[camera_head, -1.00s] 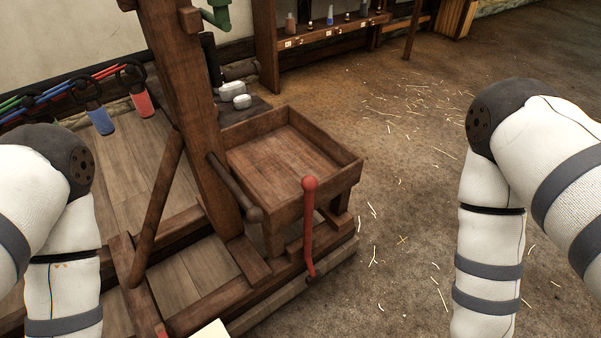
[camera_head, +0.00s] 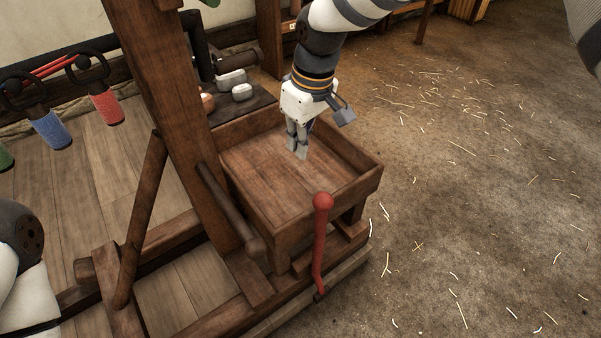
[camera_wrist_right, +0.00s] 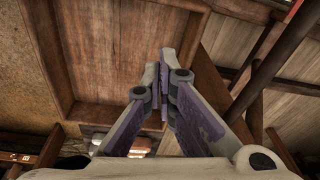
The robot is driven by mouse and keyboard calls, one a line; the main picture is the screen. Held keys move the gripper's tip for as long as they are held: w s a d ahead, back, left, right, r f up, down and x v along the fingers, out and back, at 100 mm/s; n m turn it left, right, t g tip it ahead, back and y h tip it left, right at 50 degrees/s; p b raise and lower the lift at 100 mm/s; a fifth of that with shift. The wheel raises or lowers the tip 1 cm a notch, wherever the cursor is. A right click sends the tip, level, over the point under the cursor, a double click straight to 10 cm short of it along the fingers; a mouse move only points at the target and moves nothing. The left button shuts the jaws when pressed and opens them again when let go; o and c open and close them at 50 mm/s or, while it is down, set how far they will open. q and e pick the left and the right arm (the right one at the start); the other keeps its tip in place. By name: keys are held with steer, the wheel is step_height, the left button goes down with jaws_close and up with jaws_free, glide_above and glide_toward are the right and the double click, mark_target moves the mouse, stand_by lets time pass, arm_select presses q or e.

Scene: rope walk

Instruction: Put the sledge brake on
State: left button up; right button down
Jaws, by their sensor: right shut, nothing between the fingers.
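The sledge brake looks to be the red lever (camera_head: 320,245) with a round red knob, standing nearly upright at the sledge's front right side in the head view. The wooden sledge (camera_head: 225,300) carries a thick post and an open wooden tray (camera_head: 270,215). My right gripper (camera_head: 300,155) is over the tray, pointing down, shut and empty, behind and left of the lever's knob and apart from it. The wrist view shows its fingers (camera_wrist_right: 165,60) together above the wood. Of my left arm only a part shows at the left edge; its gripper is out of view.
A wooden handle bar (camera_head: 228,205) slants beside the post, left of the lever. Pale blocks (camera_head: 242,92) lie on a dark surface behind the tray. Red and blue hanging handles (camera_head: 105,105) are at left. The straw-strewn floor (camera_head: 480,200) at right is open.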

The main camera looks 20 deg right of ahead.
arm_select(q)
steer(key=shift+w+r+p, duration=0.2)
steer(key=shift+r+p, duration=0.05)
steer(key=shift+p, duration=0.05)
arm_select(e)
steer(key=f, duration=0.3)
steer(key=s+f, duration=0.1)
steer(key=f, duration=0.2)
steer(key=s+d+f, duration=0.1)
steer(key=f, duration=0.2)
steer(key=shift+s+f, duration=0.2)
steer(key=shift+s, duration=0.05)
arm_select(q)
steer(key=shift+s, duration=0.1)
